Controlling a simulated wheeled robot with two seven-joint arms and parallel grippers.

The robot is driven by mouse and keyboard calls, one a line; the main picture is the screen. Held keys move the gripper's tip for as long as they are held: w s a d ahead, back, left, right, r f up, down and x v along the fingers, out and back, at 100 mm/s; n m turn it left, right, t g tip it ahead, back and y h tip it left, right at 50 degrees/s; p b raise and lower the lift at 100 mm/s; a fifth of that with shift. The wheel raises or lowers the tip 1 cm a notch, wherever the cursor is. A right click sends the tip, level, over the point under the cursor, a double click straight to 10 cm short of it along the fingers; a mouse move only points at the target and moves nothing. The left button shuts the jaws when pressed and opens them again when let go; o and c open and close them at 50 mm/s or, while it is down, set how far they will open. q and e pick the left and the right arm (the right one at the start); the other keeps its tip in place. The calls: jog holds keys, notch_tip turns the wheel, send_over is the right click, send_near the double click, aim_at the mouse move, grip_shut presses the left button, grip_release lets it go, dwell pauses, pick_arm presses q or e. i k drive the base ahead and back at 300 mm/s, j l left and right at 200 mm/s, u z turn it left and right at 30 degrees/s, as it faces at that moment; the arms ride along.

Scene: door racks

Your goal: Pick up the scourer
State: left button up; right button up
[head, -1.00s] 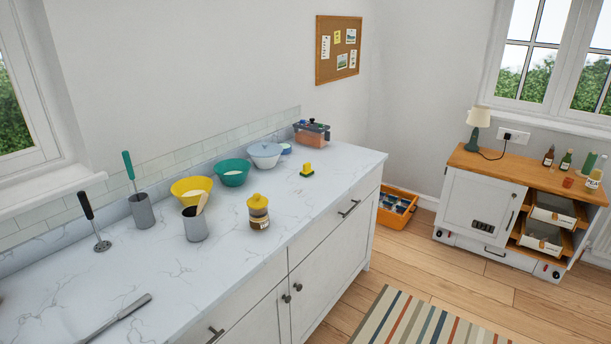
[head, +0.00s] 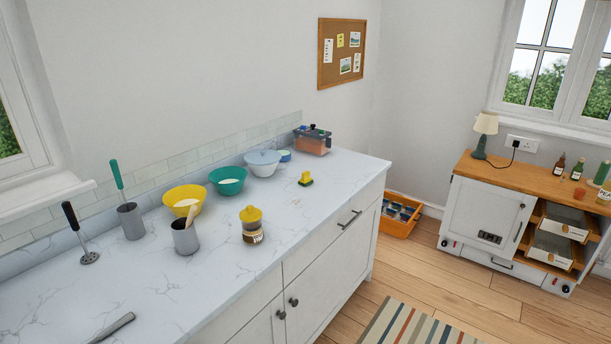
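The scourer (head: 305,179), yellow on top with a dark green underside, sits on the white marbled counter (head: 215,286) toward its far right end. It stands apart from the bowls and the jar, with bare counter around it. Neither of my grippers shows in the head view.
An orange crate (head: 400,222) is on the floor past the counter.

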aim_at(307, 181)
jog(key=i+l+u, duration=0.3)
jog(key=i+l, duration=1.05)
